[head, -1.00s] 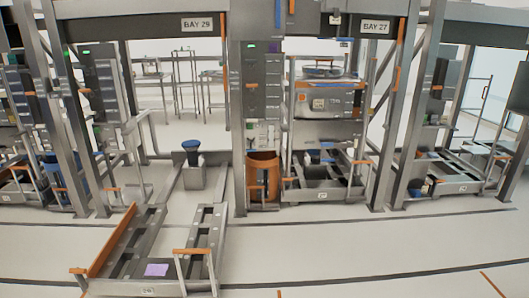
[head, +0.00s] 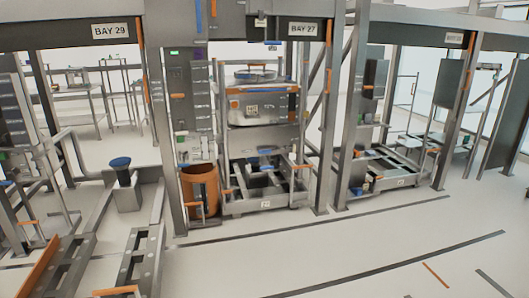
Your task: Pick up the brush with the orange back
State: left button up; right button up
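I cannot make out a brush with an orange back in the head view. Small orange parts show on several frames and shelves, too small to identify as a brush. Neither of my grippers shows in this view.
An orange bin (head: 200,190) stands by the post left of a low grey cart (head: 266,206) under the BAY 27 sign (head: 303,29). A blue-topped pedestal (head: 121,180) and a low rail frame (head: 142,262) are at left. Another low cart (head: 400,181) is at right. The front-middle floor (head: 330,245) is clear.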

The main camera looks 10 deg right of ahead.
aim_at(356, 154)
jog(key=i+l+z, duration=0.2)
jog(key=i+l, duration=0.2)
jog(key=i+l+z, duration=0.2)
jog(key=i, duration=0.3)
jog(key=i+l+z, duration=0.25)
jog(key=i, duration=0.25)
jog(key=i+l+z, duration=0.2)
jog(key=i, duration=0.3)
jog(key=i+l, duration=0.15)
jog(key=i, duration=0.35)
jog(key=i+l, duration=0.1)
jog(key=i, duration=0.45)
jog(key=i+l, duration=0.15)
jog(key=i, duration=0.35)
jog(key=u, duration=3.1)
jog(key=z, duration=3.1)
jog(key=i+l+u, duration=0.15)
jog(key=i, duration=0.2)
jog(key=i+l+u, duration=0.1)
jog(key=i+l, duration=0.2)
jog(key=i+j, duration=0.05)
jog(key=i, duration=0.05)
